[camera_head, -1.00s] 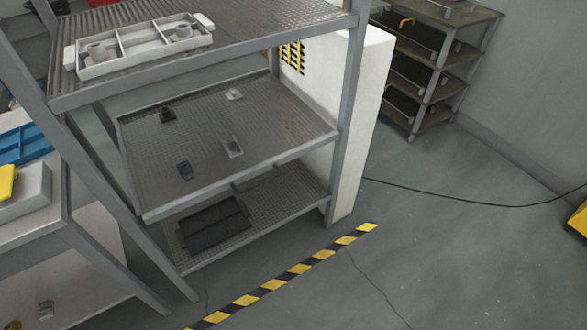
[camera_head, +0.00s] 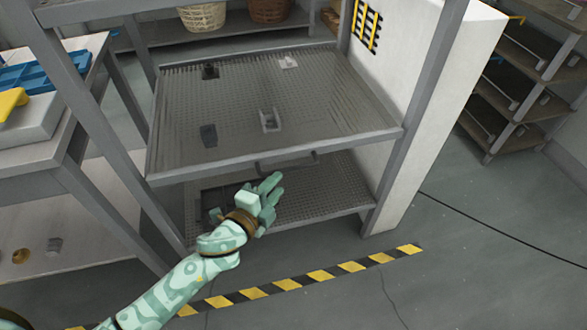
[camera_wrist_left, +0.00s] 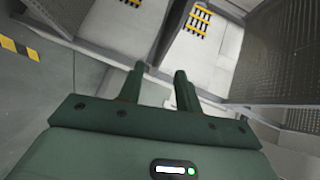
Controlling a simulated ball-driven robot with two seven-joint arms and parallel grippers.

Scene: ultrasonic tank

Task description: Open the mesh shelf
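The grey mesh shelf (camera_head: 325,128) stands in the middle of the head view, with several small dark and light parts on its perforated surface. A thin bar handle (camera_head: 287,163) shows just below its front edge. A lower perforated shelf (camera_head: 325,203) sits beneath, with a dark tray on it partly hidden by my arm. My left gripper (camera_head: 263,192) is in front of the lower shelf, below the handle and apart from it. In the left wrist view its two fingers (camera_wrist_left: 159,82) stand apart with nothing between them. My right gripper is not in view.
Grey uprights frame the shelf, with a white cabinet (camera_head: 428,110) close on its right. A bench with a blue tray (camera_head: 45,75) is on the left. A yellow-black floor strip (camera_head: 320,276) runs in front. The floor at right is clear apart from a cable (camera_head: 490,231).

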